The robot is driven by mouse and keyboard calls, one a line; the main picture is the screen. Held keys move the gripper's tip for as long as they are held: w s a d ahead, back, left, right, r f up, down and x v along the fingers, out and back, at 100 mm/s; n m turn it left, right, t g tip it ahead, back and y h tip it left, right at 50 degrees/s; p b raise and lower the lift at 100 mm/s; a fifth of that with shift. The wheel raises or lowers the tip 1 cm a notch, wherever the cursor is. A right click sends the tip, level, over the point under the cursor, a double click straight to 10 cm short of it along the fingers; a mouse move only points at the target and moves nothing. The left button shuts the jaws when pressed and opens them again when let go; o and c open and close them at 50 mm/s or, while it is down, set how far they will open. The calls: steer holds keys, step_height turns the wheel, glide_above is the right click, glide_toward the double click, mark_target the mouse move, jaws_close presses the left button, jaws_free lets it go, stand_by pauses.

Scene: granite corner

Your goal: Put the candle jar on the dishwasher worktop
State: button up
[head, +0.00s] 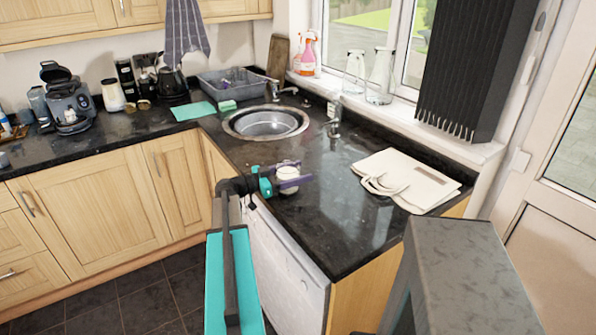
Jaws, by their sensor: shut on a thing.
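The candle jar (288,174) is a small white, round jar over the dark granite worktop, near its left front edge in the head view. My gripper (287,175), teal with purple fingers, is shut on it, one finger at each side. The jar looks upright. I cannot tell whether its base touches the stone. The dishwasher worktop (335,232) is the dark, shiny surface above the white dishwasher front (285,265). My fingers hide part of the jar.
A round metal sink (266,122) lies behind the jar, with a tap (334,118) to its right. A cream cloth bag (410,178) lies flat at the right. A teal cloth (193,111) and grey basin (233,82) are further back. The worktop's front right part is clear.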

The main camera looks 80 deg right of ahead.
mark_target(277, 178)
steer(key=shift+f+b, duration=0.2)
steer(key=shift+b, duration=0.15)
steer(key=o, duration=1.3)
steer(key=shift+o, duration=0.2)
steer(key=shift+r+p, duration=0.25)
steer(key=shift+p, duration=0.2)
steer(key=b+v, duration=0.4)
steer(key=v, duration=0.8)
steer(key=shift+f, duration=0.1)
